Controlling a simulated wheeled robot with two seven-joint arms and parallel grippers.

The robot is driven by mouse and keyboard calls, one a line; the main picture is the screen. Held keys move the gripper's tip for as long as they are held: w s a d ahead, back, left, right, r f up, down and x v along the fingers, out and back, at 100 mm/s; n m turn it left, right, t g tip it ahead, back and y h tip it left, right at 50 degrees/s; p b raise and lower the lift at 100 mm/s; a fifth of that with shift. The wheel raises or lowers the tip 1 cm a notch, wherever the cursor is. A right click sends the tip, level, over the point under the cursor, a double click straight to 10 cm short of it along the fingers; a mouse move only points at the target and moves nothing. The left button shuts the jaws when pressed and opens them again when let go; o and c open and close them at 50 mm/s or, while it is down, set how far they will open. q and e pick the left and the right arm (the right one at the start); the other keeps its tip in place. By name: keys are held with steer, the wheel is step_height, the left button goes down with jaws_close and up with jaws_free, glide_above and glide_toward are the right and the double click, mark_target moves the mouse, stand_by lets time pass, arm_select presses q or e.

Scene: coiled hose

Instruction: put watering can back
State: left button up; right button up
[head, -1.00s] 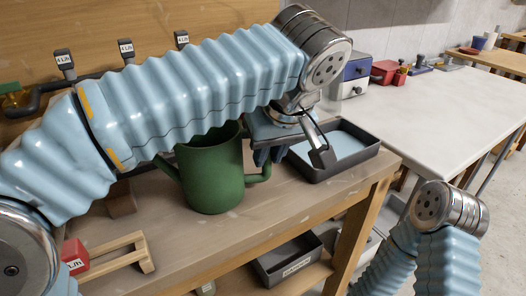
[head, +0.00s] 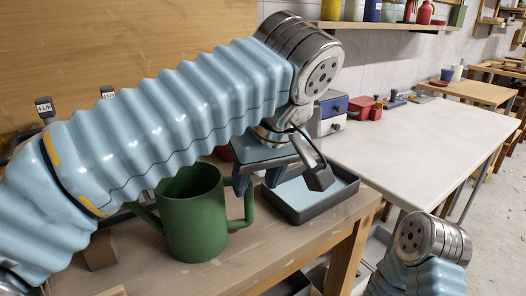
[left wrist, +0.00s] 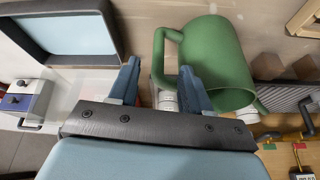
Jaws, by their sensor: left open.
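The green watering can (head: 194,222) stands upright on the wooden bench, its handle toward the right and its spout toward the left. In the left wrist view the can (left wrist: 217,58) is at the upper right, its handle beside one finger. My left gripper (head: 258,180) is open near the handle; it also shows in the left wrist view (left wrist: 158,85). The handle does not appear clamped; whether a finger touches it I cannot tell. My left arm hides part of the bench behind the can. My right arm shows at the lower right, its gripper out of view.
A dark tray with a pale blue inside (head: 312,198) lies right of the can. A white table (head: 425,140) with a blue-and-white box (head: 328,112) and a red box (head: 362,107) stands behind. A small wooden block (head: 100,250) is left of the can.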

arm_select(q)
steer(key=v, duration=0.6)
steer(key=shift+p, duration=0.4)
steer(key=shift+r, duration=0.1)
